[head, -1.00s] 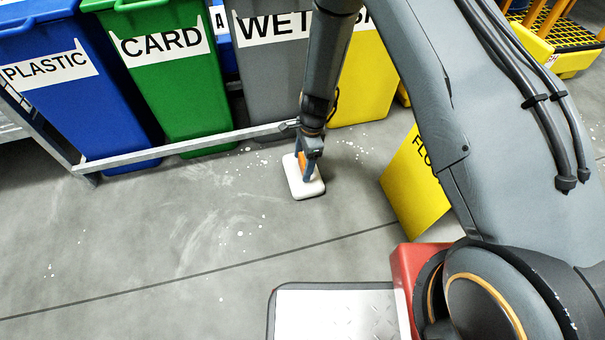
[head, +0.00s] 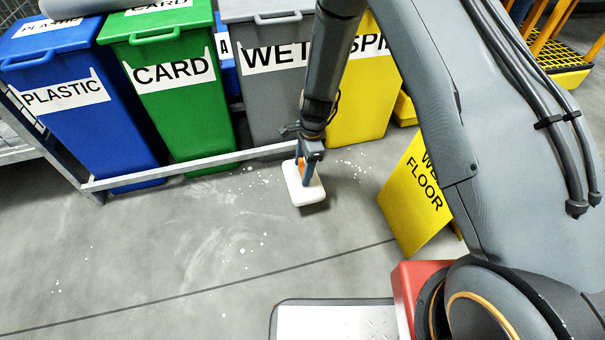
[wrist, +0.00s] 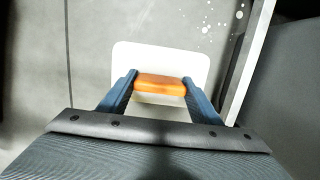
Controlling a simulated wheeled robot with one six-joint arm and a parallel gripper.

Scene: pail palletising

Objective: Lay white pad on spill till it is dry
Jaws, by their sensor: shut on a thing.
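The white pad (head: 309,194) is a rounded flat block with an orange handle (wrist: 159,85) on top. My gripper (head: 304,172) is shut on that handle from above, with a blue-grey finger on each side in the wrist view (wrist: 159,90). The pad is at or just above the grey floor; I cannot tell whether it touches. Small white drops lie on the floor to its right (head: 350,166) and to its left (head: 247,187). They also show in the wrist view (wrist: 208,28). The floor under the pad is hidden.
A yellow wet-floor sign (head: 415,195) stands to the pad's right. Open floor with pale smears (head: 220,245) lies left and nearer.

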